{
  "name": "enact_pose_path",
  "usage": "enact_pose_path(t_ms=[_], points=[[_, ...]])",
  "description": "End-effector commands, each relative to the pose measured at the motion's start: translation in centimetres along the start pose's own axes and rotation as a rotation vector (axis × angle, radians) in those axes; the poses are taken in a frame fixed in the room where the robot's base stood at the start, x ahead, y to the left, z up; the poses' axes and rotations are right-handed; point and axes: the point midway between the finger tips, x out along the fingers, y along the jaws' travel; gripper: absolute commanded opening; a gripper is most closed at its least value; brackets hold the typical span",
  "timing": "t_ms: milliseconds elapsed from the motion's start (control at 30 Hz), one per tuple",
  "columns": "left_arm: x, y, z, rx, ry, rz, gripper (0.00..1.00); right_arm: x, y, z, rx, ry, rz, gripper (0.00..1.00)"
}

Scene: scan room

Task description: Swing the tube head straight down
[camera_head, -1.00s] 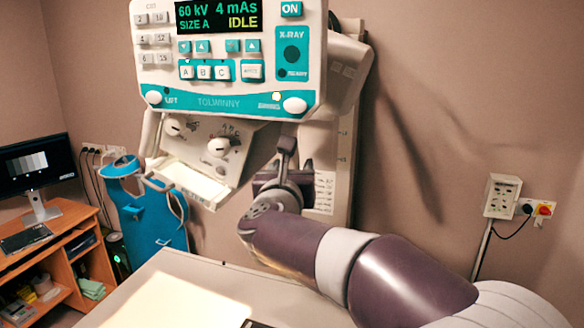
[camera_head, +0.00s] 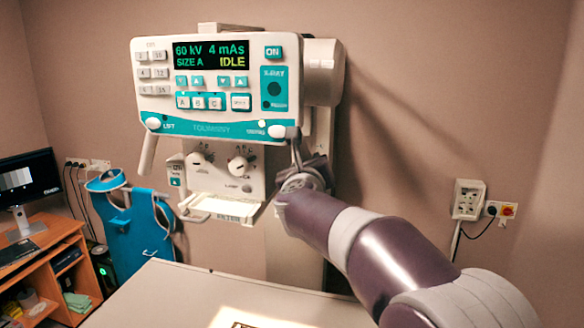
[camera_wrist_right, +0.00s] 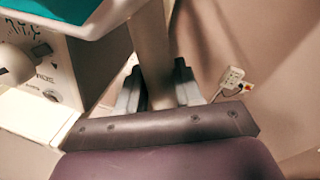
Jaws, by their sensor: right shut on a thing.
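The tube head (camera_head: 222,128) hangs over the table, its display reading 60 kV, 4 mAs, SIZE A and IDLE. Its collimator (camera_head: 222,182) with two knobs and a filter ledge sits below the panel and looks nearly upright. A pale handle (camera_head: 148,153) hangs at its left side. My right gripper (camera_head: 296,145) is at the lower right corner of the panel. In the right wrist view its fingers (camera_wrist_right: 157,90) are closed around a beige handle bar (camera_wrist_right: 151,45). The grip is mostly hidden in the head view. My left gripper is not in view.
The pale table (camera_head: 170,295) lies below, with a lit patch (camera_head: 262,318) at its front edge. A blue apron (camera_head: 132,225) hangs behind at left, beside a wooden desk (camera_head: 45,262) with a monitor. A wall socket box (camera_head: 468,200) is at right.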

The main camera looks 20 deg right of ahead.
Motion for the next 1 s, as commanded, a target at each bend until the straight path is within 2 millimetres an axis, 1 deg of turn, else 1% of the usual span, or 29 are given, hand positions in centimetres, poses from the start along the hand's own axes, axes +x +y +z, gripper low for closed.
enact_pose_path(t_ms=[33, 267, 300, 333, 567, 667, 767, 1000], points=[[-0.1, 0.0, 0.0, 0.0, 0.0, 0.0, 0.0, -0.1, -0.2, 0.6, -0.003, -0.009, -0.001, 0.0], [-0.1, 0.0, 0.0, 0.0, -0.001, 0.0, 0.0, -0.1, -0.2, 0.4, 0.0, -0.008, -0.003, 0.0], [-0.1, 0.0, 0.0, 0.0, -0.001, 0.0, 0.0, -0.1, -0.2, 0.4, 0.0, -0.008, -0.003, 0.45], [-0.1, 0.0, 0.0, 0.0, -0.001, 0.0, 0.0, -0.1, -0.2, 0.4, 0.0, -0.008, -0.003, 0.54], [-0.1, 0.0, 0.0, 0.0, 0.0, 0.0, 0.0, -0.1, -0.2, 0.3, -0.001, -0.006, -0.002, 0.54], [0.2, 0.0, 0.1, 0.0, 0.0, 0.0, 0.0, -0.5, -0.1, 0.2, 0.0, -0.007, -0.002, 0.54], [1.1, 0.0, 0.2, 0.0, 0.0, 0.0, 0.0, -2.1, 0.1, 0.1, 0.002, -0.01, 0.0, 0.54], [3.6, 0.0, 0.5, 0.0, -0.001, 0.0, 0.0, -8.6, 0.2, -0.1, 0.001, -0.01, 0.001, 0.54]])
